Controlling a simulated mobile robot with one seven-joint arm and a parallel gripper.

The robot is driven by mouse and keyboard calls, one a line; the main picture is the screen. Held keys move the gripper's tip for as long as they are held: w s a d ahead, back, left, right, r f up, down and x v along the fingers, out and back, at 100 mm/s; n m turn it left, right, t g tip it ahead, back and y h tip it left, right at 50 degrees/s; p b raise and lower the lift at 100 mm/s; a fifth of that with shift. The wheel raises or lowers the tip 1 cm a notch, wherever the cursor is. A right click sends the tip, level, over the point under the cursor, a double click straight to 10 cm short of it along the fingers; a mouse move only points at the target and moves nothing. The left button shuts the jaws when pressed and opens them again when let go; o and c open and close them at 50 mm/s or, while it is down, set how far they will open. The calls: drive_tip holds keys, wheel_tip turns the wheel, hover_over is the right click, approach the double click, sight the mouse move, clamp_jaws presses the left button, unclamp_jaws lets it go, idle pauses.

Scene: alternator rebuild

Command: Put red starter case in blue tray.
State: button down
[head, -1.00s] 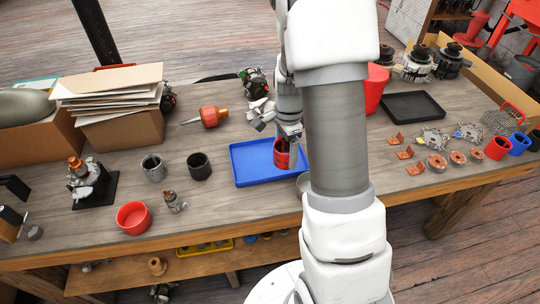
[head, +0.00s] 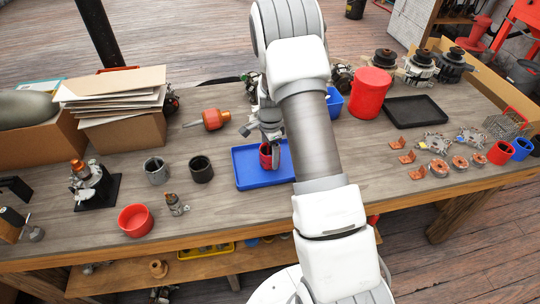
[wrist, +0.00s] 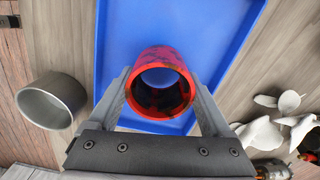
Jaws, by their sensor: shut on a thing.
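The red starter case (head: 265,156) is a short, hollow red cylinder. My gripper (head: 271,154) is shut on it, with one finger on each side of its wall in the wrist view (wrist: 160,84). The blue tray (head: 262,181) lies flat on the bench, and the case is within its outline. In the wrist view the tray (wrist: 125,35) spreads out behind the case. I cannot tell whether the case touches the tray floor. My arm covers part of the tray's right side in the head view.
A grey metal ring (wrist: 50,100) stands beside the tray in the wrist view, and white finned parts (wrist: 275,130) lie on the other side. A black cup (head: 201,169) and a red bowl (head: 135,219) stand to the left. A black tray (head: 415,111) lies right.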

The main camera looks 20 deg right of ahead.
drive_tip(key=shift+f, duration=0.4)
drive_tip(key=shift+f, duration=0.2)
unclamp_jaws()
drive_tip(key=shift+r, duration=0.1)
